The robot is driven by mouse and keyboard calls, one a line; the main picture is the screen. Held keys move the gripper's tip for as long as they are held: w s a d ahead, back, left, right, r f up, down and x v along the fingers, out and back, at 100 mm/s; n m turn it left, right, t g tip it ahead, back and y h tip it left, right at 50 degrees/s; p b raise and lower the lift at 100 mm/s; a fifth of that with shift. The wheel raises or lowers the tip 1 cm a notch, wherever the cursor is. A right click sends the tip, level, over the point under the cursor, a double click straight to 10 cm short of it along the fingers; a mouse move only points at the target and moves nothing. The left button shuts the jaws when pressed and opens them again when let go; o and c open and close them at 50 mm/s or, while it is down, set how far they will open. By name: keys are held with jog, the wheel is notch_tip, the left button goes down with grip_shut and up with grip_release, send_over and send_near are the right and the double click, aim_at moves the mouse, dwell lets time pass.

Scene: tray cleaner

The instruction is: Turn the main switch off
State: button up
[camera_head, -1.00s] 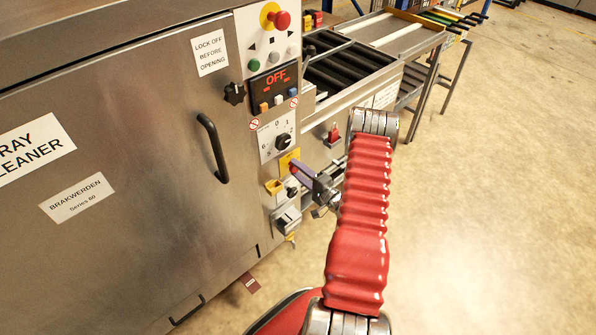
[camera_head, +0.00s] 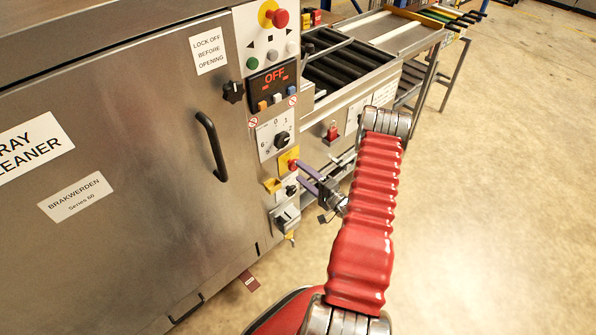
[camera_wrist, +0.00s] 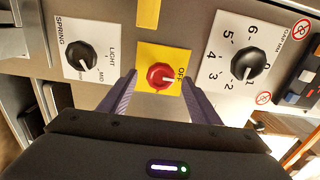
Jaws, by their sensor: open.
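The main switch is a round red knob (camera_wrist: 160,77) on a yellow plate (camera_wrist: 173,52) with an OFF label beside it. In the head view the red knob (camera_head: 292,165) sits low on the machine's control column. My gripper (camera_wrist: 159,73) is open in the wrist view, its two purple-grey fingers pointing at the panel, one on each side of the knob. In the head view my gripper (camera_head: 301,175) is just in front of the yellow plate. I cannot tell whether the fingers touch the knob. The knob's exact setting is too small to read.
A black SPRING/LIGHT/MID knob (camera_wrist: 95,58) and a black numbered dial (camera_wrist: 247,64) flank the switch. Above in the head view are a display reading OFF (camera_head: 273,78) and a red emergency button (camera_head: 281,17). A roller conveyor (camera_head: 345,65) stands behind; floor at right is clear.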

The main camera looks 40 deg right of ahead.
jog(key=s, duration=1)
jog(key=shift+s, duration=0.15)
jog(key=shift+d, duration=0.1)
